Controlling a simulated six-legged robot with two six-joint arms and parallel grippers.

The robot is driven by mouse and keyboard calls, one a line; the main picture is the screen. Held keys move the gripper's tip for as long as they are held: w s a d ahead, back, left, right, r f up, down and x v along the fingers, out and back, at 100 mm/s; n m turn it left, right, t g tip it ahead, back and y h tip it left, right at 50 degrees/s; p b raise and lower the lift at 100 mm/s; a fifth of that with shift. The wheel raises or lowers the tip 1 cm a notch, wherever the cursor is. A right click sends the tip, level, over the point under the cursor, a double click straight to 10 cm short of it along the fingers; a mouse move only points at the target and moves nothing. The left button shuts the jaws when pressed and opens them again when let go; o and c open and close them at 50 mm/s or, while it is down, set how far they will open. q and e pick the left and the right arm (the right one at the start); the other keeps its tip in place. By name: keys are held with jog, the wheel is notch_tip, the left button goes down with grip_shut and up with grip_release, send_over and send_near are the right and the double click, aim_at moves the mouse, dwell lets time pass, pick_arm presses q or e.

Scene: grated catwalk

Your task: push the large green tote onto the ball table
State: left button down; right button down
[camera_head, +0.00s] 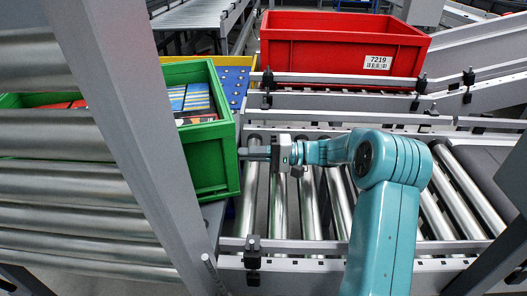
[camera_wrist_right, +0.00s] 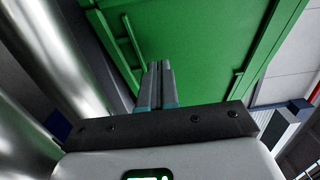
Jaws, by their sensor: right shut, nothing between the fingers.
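The large green tote (camera_head: 212,160) stands at the left in the head view, with boxes inside. A grey post hides part of its middle. The blue ball table (camera_head: 236,88), with small balls and a yellow edge, shows behind the tote's right end; how far the tote covers it I cannot tell. My right gripper (camera_head: 243,153) is shut and empty, its fingertips at the tote's right end wall. In the right wrist view the closed fingers (camera_wrist_right: 157,82) point at the green wall (camera_wrist_right: 205,50) and appear to touch it. My left gripper is not in view.
A red tote (camera_head: 340,52) labelled 7219 sits behind a rail (camera_head: 340,80). Roller conveyors lie at the left (camera_head: 70,185) and under my right arm (camera_head: 312,205). A front rail (camera_head: 310,246) crosses below my arm. The slanted grey post (camera_head: 130,130) stands close in front.

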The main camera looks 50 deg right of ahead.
aim_at(234, 164)
jog(key=shift+a+f, duration=0.1)
jog(key=shift+a, duration=0.25)
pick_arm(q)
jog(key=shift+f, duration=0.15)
pick_arm(e)
jog(key=shift+w, duration=0.1)
